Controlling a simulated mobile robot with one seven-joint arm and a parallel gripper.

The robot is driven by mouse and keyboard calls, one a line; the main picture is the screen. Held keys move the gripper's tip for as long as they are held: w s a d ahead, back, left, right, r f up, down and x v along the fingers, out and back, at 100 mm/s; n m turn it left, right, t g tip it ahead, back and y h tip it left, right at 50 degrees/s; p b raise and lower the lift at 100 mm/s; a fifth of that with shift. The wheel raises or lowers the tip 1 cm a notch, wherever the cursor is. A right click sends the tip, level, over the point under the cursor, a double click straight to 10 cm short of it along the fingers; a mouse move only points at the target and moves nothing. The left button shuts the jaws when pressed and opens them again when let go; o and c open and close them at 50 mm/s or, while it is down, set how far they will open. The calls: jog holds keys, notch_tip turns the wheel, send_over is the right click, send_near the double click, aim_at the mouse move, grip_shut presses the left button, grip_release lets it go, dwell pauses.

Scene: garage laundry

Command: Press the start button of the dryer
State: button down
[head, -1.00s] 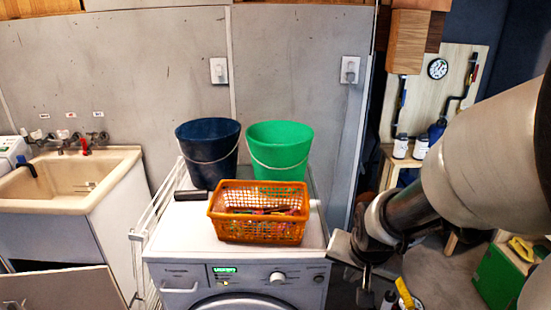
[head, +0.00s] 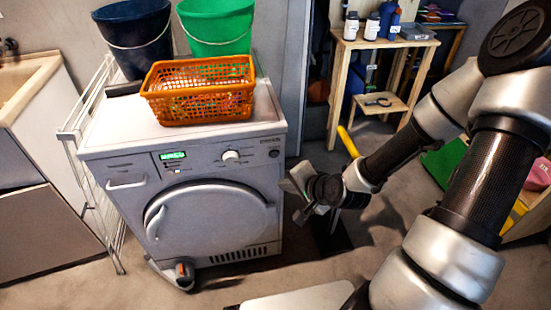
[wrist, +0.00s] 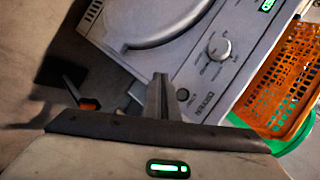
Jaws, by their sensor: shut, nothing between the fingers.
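The dryer (head: 205,212) is a white front-loader with a closed round door, standing left of my arm. Its top panel has a lit green display (head: 173,155), a round dial (head: 231,156) and a small dark round button (head: 274,153) at the right end. In the wrist view the dark button (wrist: 182,94) lies just right of my finger tips, and the dial (wrist: 219,47) is further up. My gripper (head: 302,213) is to the right of the dryer's front, below panel height; it also shows in the wrist view (wrist: 160,82). It is shut and empty. Contact with the button cannot be seen.
An orange basket (head: 200,112), a green bucket (head: 217,30) and a dark blue bucket (head: 137,40) stand on the dryer. A drying rack (head: 100,170) is at its left. A small object (head: 183,272) lies before the dryer. A wooden shelf (head: 385,75) stands behind my arm.

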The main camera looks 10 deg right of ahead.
aim_at(274, 155)
jog(key=w+b, duration=0.1)
jog(key=w, duration=0.7)
jog(key=shift+w, duration=0.4)
dwell(2.0)
jog(key=shift+w, duration=0.4)
jog(key=shift+w, duration=0.4)
dwell(0.5)
jog(key=shift+s, duration=0.1)
jog(key=shift+s+p, duration=0.3)
jog(key=shift+s, duration=0.4)
